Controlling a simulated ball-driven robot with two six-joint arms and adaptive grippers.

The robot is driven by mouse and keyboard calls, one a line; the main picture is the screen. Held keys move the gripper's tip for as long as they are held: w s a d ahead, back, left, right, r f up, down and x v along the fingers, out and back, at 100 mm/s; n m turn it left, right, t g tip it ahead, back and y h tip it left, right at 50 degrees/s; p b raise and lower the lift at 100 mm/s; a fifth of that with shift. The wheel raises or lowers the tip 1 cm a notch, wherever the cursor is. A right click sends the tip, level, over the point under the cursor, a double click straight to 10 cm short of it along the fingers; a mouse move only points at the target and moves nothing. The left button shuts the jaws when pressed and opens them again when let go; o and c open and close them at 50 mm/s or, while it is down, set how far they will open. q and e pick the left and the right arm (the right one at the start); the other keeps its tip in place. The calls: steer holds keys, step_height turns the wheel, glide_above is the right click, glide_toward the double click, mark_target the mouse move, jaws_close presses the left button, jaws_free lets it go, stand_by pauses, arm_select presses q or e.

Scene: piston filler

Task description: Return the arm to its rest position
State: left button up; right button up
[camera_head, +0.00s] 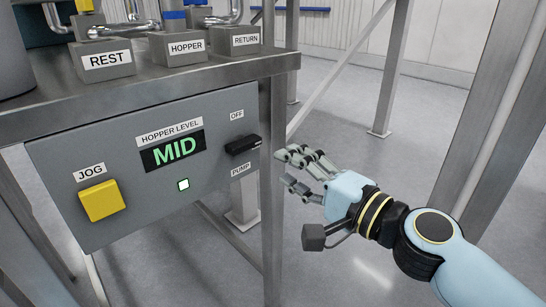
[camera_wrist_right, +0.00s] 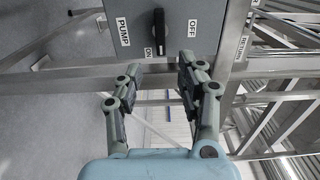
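My right gripper (camera_head: 284,167) is in front of the grey control panel, just right of the black switch (camera_head: 243,145). Its fingers are apart with nothing between them; the wrist view shows the same open gap (camera_wrist_right: 160,68). In that view the switch (camera_wrist_right: 158,32) lies beyond the fingertips, apart from them, between the OFF and PUMP/ON labels. My right arm (camera_head: 440,250) reaches in from the lower right. My left gripper is in neither view.
Blocks labelled REST, HOPPER and RETURN stand on the table above. A metal table leg (camera_head: 272,220) is close by the gripper. Open floor (camera_head: 350,120) lies behind.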

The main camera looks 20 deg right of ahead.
steer(key=shift+s+d, duration=0.15)
steer(key=shift+s, duration=0.35)
